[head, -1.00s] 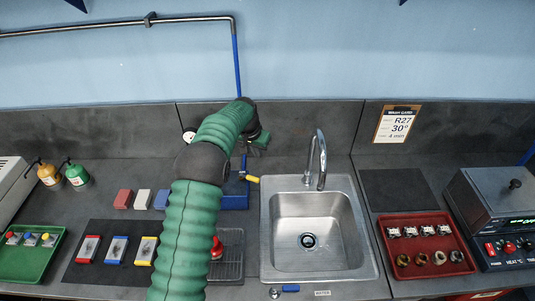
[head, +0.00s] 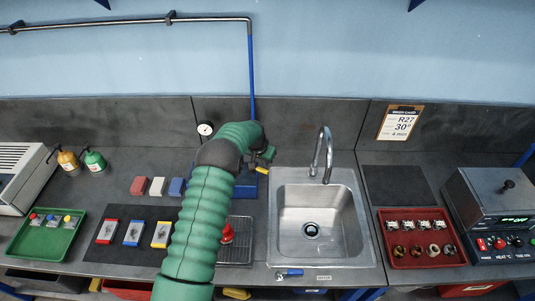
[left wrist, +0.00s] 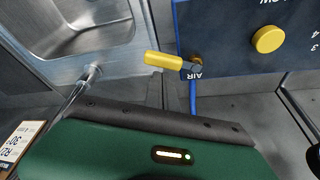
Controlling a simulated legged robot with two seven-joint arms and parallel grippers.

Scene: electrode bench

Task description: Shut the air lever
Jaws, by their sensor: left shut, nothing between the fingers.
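The air lever is a yellow handle (left wrist: 165,61) on a small valve beside the label AIR in the left wrist view. It sticks out sideways from the blue box (left wrist: 233,45), across the line of the blue tube (left wrist: 193,98). In the head view the lever (head: 262,170) shows small at the box's right end, left of the sink. My left gripper (head: 268,153) is shut and empty, just behind and above the lever in the picture. I cannot tell whether they touch. My right gripper is not in view.
The steel sink (head: 276,225) and its tap (head: 325,155) stand close on the right. A round gauge (head: 206,129) is behind my arm. A red-topped item (head: 228,233) stands on a drain rack (head: 240,251) in front. My left arm hides part of the bench.

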